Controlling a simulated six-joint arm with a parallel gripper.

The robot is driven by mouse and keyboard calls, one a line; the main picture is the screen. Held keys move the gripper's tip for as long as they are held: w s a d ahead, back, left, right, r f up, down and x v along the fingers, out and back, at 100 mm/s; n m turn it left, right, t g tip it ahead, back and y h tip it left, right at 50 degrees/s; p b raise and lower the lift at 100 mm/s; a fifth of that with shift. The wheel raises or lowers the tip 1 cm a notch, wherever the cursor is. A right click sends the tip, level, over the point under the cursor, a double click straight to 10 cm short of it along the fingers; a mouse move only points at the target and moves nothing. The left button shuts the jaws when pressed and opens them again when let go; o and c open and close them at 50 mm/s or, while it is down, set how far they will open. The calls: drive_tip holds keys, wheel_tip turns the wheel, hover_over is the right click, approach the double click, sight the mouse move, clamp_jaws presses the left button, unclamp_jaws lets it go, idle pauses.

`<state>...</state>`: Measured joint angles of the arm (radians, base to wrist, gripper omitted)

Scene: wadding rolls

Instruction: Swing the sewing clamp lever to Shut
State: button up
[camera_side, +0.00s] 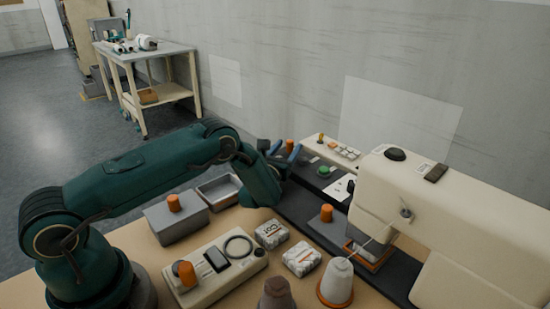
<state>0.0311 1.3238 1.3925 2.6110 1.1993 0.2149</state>
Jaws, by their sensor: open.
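My gripper (286,151) is at the back of the dark machine bed (290,207), its blue fingers apart. An orange knob (290,145) shows between or just behind the fingertips; I cannot tell whether they touch it. The cream sewing machine (460,205) stands at the right. Another orange knob (327,212) sits on a grey block on the bed, left of the needle area. I cannot tell which knob belongs to the clamp lever, and no Shut mark is readable. A white card with a black mark (338,189) lies beside a green button (323,171).
A cream panel with buttons (335,151) stands behind the bed. In front are a lidded grey box (176,222), an open tray (217,190), a cream device (215,275), two wadding packs (271,234) (301,259) and two cones (337,283) (277,295).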

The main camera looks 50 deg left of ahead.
drive_tip(key=shift+x, duration=1.1)
clamp_jaws()
drive_tip(key=shift+w+m+t+h, duration=0.4)
drive_tip(key=shift+m+h, duration=0.4)
drive_tip(key=shift+h, duration=0.2)
unclamp_jaws()
